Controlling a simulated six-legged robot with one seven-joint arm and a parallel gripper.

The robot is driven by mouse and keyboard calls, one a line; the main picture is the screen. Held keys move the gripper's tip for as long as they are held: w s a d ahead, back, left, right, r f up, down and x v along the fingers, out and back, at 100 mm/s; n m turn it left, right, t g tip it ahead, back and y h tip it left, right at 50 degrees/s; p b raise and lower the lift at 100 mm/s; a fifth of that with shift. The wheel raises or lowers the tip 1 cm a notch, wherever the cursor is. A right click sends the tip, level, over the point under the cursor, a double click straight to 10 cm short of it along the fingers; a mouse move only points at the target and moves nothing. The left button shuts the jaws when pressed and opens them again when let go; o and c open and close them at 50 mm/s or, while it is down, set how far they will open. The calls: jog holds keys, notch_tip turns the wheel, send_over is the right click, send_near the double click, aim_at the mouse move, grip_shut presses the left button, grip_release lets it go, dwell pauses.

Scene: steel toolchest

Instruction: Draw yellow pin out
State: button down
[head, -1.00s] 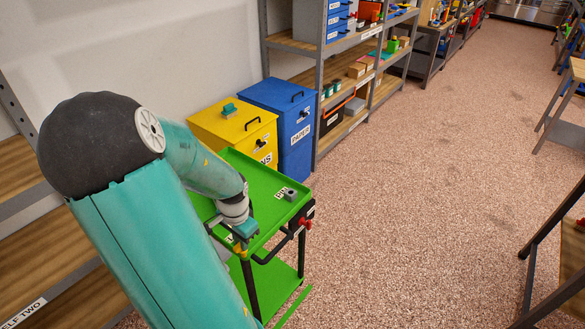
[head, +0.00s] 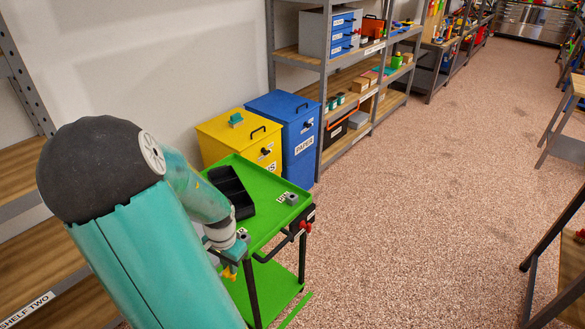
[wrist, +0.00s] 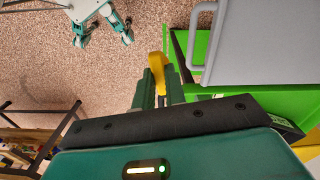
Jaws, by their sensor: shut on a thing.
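The yellow pin (head: 231,273) is in my gripper (head: 229,264), just outside the near left corner of the green cart (head: 272,224). In the wrist view my gripper (wrist: 158,92) is shut on the yellow pin (wrist: 158,66), which sticks out beyond the fingertips and lies beside the cart's green edge (wrist: 202,46). The pin's lower part is small in the head view, and I cannot tell whether it touches the cart. A red pin (head: 306,227) sits at the cart's near right corner.
A grey panel with a handle (wrist: 268,45) fills the wrist view's upper right.

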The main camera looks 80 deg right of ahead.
jog(key=w+a+f+n, duration=0.3)
jog(key=w+a+n, duration=0.7)
jog(key=w+a, duration=0.6)
jog(key=w+a+f+n, duration=0.3)
jog(key=w+a+n, duration=0.8)
jog(key=w+a, duration=0.5)
jog(key=shift+w+a+f, duration=0.25)
jog(key=shift+w+a, duration=0.15)
jog(key=shift+w, duration=0.4)
jog(key=shift+w, duration=0.1)
